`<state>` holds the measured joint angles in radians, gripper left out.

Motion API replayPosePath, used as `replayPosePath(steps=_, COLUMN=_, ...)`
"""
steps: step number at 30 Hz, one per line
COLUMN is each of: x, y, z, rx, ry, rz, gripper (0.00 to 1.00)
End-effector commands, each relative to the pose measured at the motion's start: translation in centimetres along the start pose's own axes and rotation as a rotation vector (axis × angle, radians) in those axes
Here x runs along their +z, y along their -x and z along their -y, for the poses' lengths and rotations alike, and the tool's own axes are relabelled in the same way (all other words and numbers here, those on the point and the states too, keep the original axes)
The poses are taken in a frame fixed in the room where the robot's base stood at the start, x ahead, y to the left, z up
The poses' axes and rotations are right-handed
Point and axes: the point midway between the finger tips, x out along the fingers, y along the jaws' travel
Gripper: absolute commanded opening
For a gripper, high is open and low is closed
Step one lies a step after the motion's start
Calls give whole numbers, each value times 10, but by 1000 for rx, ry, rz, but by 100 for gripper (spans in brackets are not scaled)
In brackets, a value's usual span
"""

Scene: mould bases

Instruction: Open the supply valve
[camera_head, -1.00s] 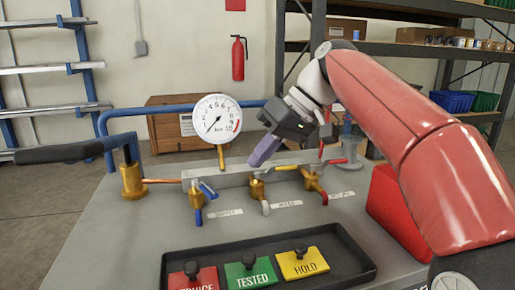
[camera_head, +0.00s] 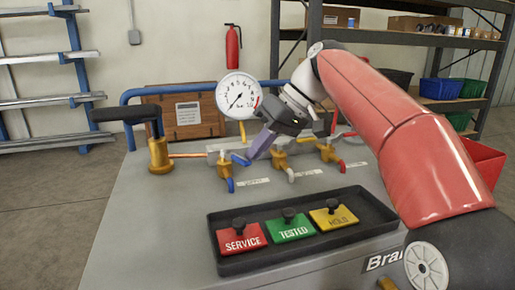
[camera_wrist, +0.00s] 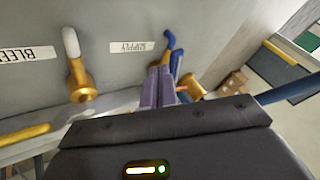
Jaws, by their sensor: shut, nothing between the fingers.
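The supply valve (camera_head: 225,168) is the leftmost of the three brass valves on the bench manifold. Its blue handle (camera_head: 231,185) shows one part pointing down toward the front and another slanting up to the right. In the wrist view the blue handle (camera_wrist: 170,41) stands beside the SUPPLY label (camera_wrist: 132,47). My gripper (camera_head: 251,155) is shut and empty, its purple fingers pointing down just right of the supply valve. In the wrist view the fingertips (camera_wrist: 159,72) are close beside the handle; I cannot tell whether they touch. The fingers hide part of the valve.
The white-handled valve (camera_head: 280,162) and red-handled valve (camera_head: 328,152) stand to the right. A gauge (camera_head: 238,93) rises behind, its needle pointing lower left. A black-handled pump (camera_head: 158,150) is at left. A black tray (camera_head: 375,218) with SERVICE, TESTED and HOLD tags lies in front.

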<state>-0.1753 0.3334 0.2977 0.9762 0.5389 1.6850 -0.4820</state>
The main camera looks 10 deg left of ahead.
Motion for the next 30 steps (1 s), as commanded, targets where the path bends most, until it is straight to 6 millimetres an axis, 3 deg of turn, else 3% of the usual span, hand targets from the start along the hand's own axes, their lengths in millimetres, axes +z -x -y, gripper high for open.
replayPosePath(steps=13, x=7, y=-11, z=30, rx=117, ry=-219, rz=-116, gripper=0)
replayPosePath(steps=30, x=4, y=-10, z=28, rx=115, ry=-218, rz=-115, gripper=0)
